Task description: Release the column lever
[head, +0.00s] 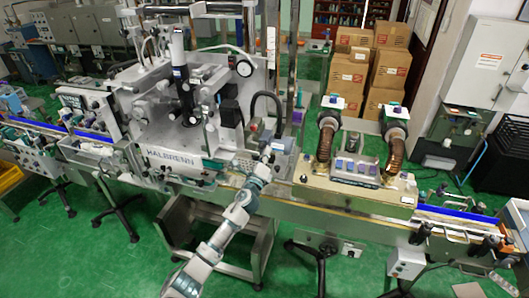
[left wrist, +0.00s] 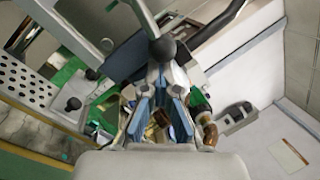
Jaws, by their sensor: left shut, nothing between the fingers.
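My left arm reaches up from the lower middle of the head view, and its gripper (head: 272,146) is small there, at the right end of the HALBRENN machine (head: 185,160). In the left wrist view the blue-padded fingers of my left gripper (left wrist: 162,82) are shut and empty. A grey lever rod with a black ball knob (left wrist: 163,48) shows just beyond the fingertips; I cannot tell whether they touch. The lever is too small to make out in the head view. A dark vertical column (head: 182,85) stands on the machine. My right gripper is not in view.
A beige unit with two brown hoses (head: 325,145) stands right of my gripper. A conveyor (head: 370,232) runs along the front. A black curved hose (head: 265,97) hangs just above the gripper. Cardboard boxes (head: 385,75) are stacked behind. Green floor (head: 105,240) is open at the front left.

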